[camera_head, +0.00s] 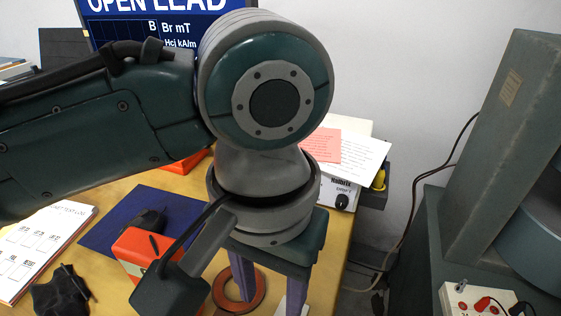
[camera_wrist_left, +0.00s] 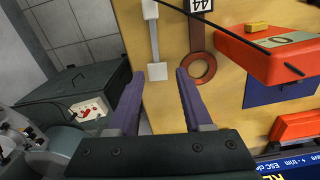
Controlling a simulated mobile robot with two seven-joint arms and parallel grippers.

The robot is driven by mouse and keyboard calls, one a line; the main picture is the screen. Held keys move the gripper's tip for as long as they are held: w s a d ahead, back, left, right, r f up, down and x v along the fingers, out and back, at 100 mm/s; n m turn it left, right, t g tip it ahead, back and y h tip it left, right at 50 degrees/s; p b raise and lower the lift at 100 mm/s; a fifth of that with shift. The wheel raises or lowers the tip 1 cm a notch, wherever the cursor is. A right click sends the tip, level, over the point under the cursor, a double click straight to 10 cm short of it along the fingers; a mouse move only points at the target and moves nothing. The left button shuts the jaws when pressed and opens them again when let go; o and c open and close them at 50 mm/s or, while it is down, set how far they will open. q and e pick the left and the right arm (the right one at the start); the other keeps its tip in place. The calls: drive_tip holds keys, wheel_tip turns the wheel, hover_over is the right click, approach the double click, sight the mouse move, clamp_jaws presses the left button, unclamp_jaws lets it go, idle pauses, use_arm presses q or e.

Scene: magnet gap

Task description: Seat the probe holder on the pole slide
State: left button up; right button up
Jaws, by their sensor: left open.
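My left gripper (camera_head: 268,298) hangs over the wooden table with its purple fingers apart. In the left wrist view the open fingers (camera_wrist_left: 159,74) have nothing clearly between them. A pale piece with a white block at each end of a thin grey bar (camera_wrist_left: 154,42) lies just beyond the fingertips; it may be the probe holder, but I cannot be sure. The large grey-green magnet frame (camera_head: 510,130) stands at the right of the head view, with a blue-grey round part (camera_head: 538,225) cut by the edge. I cannot make out the pole slide. My right gripper is not in view.
A copper-coloured ring (camera_head: 240,307) lies near the gripper; it also shows in the wrist view (camera_wrist_left: 197,80). An orange box (camera_wrist_left: 262,58) stands beside it. A white panel with red knobs (camera_head: 478,299) is by the magnet. Cables hang between table and magnet.

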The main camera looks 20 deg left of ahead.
use_arm(q)
drive_tip(key=f, duration=0.1)
drive_tip(key=f+b, duration=0.1)
drive_tip(key=f, duration=0.2)
drive_tip(key=shift+d+f, duration=0.35)
drive_tip(key=shift+d, duration=0.05)
wheel_tip(320, 180, down, 5)
drive_tip(key=shift+b, duration=1.25)
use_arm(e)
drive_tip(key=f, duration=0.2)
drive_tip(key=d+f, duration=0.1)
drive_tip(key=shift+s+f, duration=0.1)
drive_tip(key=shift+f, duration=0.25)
use_arm(q)
drive_tip(key=shift+f, duration=0.1)
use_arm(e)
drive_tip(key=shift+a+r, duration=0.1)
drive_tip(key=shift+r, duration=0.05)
use_arm(q)
clamp_jaws()
